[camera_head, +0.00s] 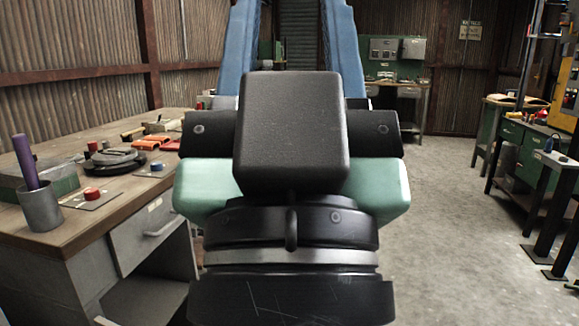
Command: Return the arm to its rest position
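My arm fills the middle of the head view, with its dark block, black joints and pale green shells close to the camera. I see no gripper fingers, so my gripper is not in view. The arm hides much of what stands behind it. No object shows held by the arm.
A workbench (120,205) stands close on the left. It bears a metal cup (40,207) with a purple rod (25,160), red buttons and tools. Two blue slanted beams (238,50) rise behind the arm. A green bench (535,145) stands at right. Concrete floor (450,230) is open right of the arm.

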